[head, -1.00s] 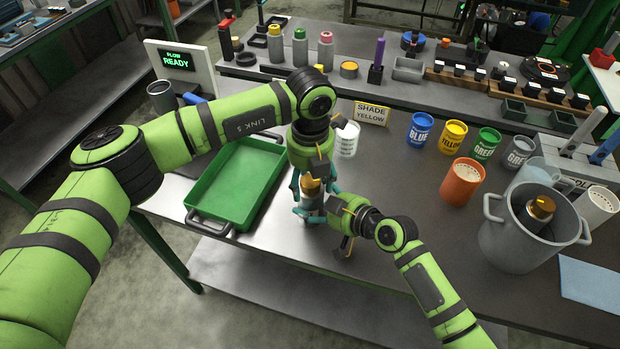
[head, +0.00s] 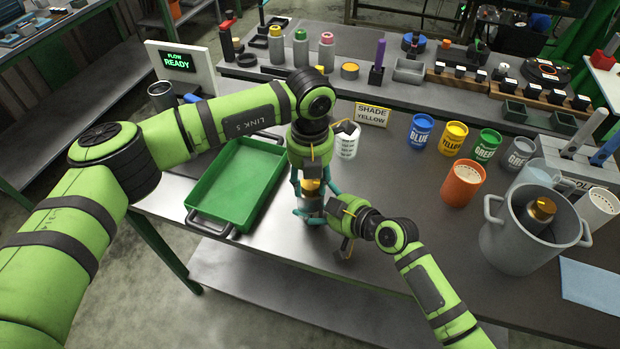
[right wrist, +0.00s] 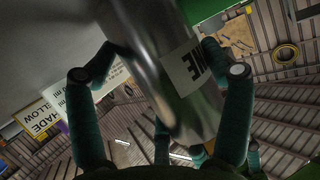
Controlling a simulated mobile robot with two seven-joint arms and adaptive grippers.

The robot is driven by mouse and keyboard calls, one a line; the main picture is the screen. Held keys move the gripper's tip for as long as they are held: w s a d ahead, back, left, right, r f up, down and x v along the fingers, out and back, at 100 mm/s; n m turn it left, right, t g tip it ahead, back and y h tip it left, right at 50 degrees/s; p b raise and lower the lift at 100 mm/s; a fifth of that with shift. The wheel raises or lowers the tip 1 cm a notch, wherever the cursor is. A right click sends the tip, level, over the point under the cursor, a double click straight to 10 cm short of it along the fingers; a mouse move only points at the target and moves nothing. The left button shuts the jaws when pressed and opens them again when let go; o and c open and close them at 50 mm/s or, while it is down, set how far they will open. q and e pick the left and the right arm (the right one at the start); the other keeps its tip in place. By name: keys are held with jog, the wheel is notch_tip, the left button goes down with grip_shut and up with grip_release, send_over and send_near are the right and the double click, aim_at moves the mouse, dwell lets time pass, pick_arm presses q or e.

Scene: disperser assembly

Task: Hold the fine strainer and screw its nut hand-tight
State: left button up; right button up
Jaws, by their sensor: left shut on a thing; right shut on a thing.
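The fine strainer (head: 311,205) is a metal cylinder standing upright near the table's front edge, mostly hidden by my grippers. In the right wrist view its shiny body (right wrist: 165,70) carries a white label, partly covered, with letters ending in "NE". Its brass-coloured nut (head: 311,187) shows at the top. My left gripper (head: 310,186) comes down from above with its fingers shut around the nut. My right gripper (head: 313,212) is shut on the strainer's body from the right; its teal fingers (right wrist: 160,75) lie on both sides of the cylinder. The thread is hidden.
A green tray (head: 191,207) lies left of the grippers. A white marked beaker (head: 347,146) stands close behind them. An orange cup (head: 462,184) and a grey pot (head: 522,245) holding a brass-topped part (head: 541,208) stand to the right. Bare table lies between.

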aim_at(309, 183)
pick_arm(q)
jog(key=m, duration=0.5)
jog(key=shift+s+f, duration=0.15)
jog(key=shift+s, duration=0.15)
pick_arm(e)
jog(key=shift+d+f, duration=0.15)
pick_arm(q)
jog(key=shift+m, duration=1.3)
pick_arm(e)
jog(key=shift+w, duration=0.1)
pick_arm(q)
jog(key=shift+a, duration=0.15)
pick_arm(e)
jog(key=shift+d, duration=0.1)
pick_arm(q)
jog(key=o, duration=1.1)
jog(key=shift+w, duration=0.1)
jog(key=shift+w, duration=0.1)
jog(key=shift+r, duration=0.25)
notch_tip(309, 183, up, 12)
jog(key=shift+f, duration=0.2)
pick_arm(e)
jog(key=shift+a, duration=0.25)
